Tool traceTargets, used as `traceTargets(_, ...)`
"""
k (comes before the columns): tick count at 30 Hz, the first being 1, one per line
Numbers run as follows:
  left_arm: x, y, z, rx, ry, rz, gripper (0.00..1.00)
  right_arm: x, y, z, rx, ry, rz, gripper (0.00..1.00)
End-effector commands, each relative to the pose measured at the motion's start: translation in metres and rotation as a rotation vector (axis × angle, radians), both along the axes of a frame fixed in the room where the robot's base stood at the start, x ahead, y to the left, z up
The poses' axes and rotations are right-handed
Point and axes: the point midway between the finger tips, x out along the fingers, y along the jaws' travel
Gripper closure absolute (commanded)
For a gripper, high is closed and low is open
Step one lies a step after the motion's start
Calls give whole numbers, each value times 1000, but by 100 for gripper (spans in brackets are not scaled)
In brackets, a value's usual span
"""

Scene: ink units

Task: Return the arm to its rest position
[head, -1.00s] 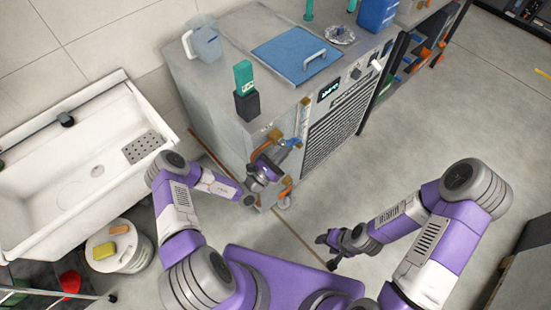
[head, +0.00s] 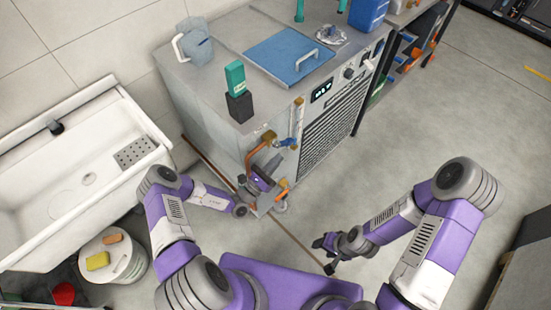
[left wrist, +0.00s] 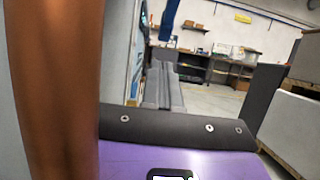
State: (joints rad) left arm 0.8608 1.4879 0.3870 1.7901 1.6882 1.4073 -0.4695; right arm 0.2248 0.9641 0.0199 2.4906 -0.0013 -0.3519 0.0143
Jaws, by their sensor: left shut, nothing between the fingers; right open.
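My left arm reaches from the left to the front of a grey steel machine (head: 215,95). Its gripper (head: 268,168) is close beside the copper pipe (head: 252,155) and the valve fittings at the machine's corner, and is partly hard to make out there. In the left wrist view the gripper (left wrist: 160,88) shows its fingers together with nothing between them. A brown copper pipe (left wrist: 58,90) fills the left of that view, very near the wrist; contact cannot be told. My right gripper (head: 326,253) is open and empty above the floor, right of centre.
A white sink (head: 70,185) stands at the left, with a white bucket (head: 128,262) carrying sponges below it. A teal-and-black block (head: 238,105), a jug (head: 195,48) and a blue lid (head: 290,55) are on the machine. The floor (head: 430,130) at the right is clear.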

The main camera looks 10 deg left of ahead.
Motion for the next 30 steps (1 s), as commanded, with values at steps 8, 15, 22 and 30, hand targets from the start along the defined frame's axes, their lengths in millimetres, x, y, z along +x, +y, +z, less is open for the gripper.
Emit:
traceTargets(8, -31, 20, -54, -1, 1, 4, 100, 0, 0, 3, 0, 0, 0, 47)
traceTargets(15, -45, 28, -78, -1, -1, 1, 100, 0, 0, 3, 0, 0, 0, 47)
traceTargets(22, -48, 30, -82, -1, -1, 1, 100, 0, 0, 3, 0, 0, 0, 47)
traceTargets(30, -62, -12, -72, 75, 30, -197, 100, 0, 0, 9, 0, 0, 0, 47)
